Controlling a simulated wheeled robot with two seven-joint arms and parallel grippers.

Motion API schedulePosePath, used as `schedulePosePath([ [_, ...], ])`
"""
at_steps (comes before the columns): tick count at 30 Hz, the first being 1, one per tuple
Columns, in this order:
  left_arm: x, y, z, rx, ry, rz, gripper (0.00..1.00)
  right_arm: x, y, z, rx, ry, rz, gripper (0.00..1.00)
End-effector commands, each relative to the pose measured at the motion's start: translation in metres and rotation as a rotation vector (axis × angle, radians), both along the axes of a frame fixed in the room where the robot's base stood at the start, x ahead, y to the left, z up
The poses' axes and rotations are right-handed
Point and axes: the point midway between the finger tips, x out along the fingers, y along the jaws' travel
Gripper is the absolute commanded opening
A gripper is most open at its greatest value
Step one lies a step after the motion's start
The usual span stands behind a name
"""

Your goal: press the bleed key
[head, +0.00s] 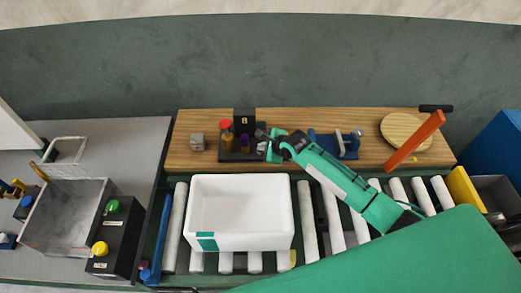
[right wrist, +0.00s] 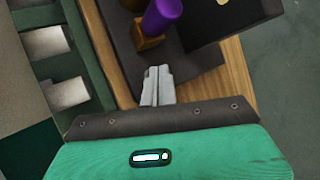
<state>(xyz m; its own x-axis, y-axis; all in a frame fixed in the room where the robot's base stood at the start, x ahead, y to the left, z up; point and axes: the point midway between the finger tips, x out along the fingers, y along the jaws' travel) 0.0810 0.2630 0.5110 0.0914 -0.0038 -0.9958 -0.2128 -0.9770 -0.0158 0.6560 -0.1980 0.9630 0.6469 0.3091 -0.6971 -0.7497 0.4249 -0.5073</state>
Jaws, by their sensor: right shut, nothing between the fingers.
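A dark fixture (head: 241,155) stands on the wooden shelf at the back, with a red-topped post (head: 225,126) and an upright black panel (head: 244,120). In the right wrist view a purple key (right wrist: 163,17) sits on a brown-orange block (right wrist: 147,40) on the fixture's dark base (right wrist: 190,62). No label shows which part is the bleed key. My right gripper (head: 262,135) reaches in from the right, beside the fixture. Its fingers (right wrist: 157,80) are closed together and empty, their tips just short of the block, apparently apart from it. My left gripper is out of view.
A white bin (head: 240,237) rests on the rollers in front of the shelf. A blue clamp-like tool (head: 335,143), a round wooden board (head: 405,131) and an orange bar (head: 415,140) lie to the right. A black box with green and yellow buttons (head: 117,237) stands left.

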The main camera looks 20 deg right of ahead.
Motion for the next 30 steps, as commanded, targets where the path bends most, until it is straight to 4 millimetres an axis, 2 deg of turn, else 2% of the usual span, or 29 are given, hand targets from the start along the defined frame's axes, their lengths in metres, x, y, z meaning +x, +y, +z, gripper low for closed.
schedulePosePath([
  [21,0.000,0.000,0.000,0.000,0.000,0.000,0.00,0.000,0.000,-0.006,0.000,0.002,-0.001,0.00],
  [30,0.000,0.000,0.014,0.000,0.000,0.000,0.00,0.000,0.000,0.007,0.001,0.001,0.000,0.00],
])
